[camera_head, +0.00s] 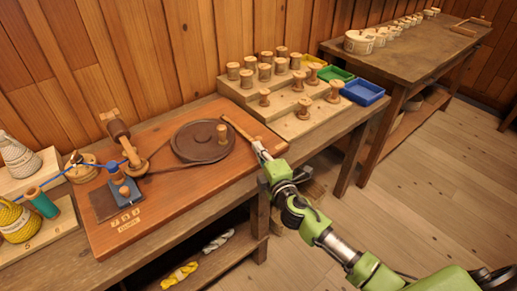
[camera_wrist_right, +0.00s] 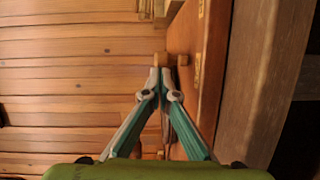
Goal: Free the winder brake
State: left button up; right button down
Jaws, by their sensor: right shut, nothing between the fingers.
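The winder is a reddish wooden board (camera_head: 165,205) on the near bench. It carries a dark round turntable (camera_head: 188,150) with a small wooden spool (camera_head: 222,132) on it. A wooden lever (camera_head: 238,126), which looks like the brake, lies at the board's right end. My right gripper (camera_head: 261,150) is at the lever's near end. In the right wrist view my right gripper (camera_wrist_right: 163,72) is shut and empty, its tips right by a short wooden peg or handle (camera_wrist_right: 172,60). I cannot tell whether they touch it. My left gripper is not in view.
A stepped rack (camera_head: 265,95) of spools stands behind on the bench, with a green tray (camera_head: 335,74) and a blue tray (camera_head: 362,92) beside it. Yarn cones (camera_head: 18,158) stand at left. A second table (camera_head: 410,62) holds several white pots. The floor at right is clear.

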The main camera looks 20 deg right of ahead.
jog(key=w+d, duration=0.1)
jog(key=d, duration=0.2)
jog(key=w+d+b, duration=0.1)
jog(key=d, duration=0.1)
jog(key=w+d, duration=0.1)
jog(key=d, duration=0.2)
jog(key=shift+w+d+f, duration=0.1)
jog(key=shift+w+d, duration=0.2)
jog(key=shift+w, duration=0.1)
jog(key=shift+w+d, duration=0.2)
jog(key=shift+d, duration=0.05)
jog(key=shift+s, duration=0.15)
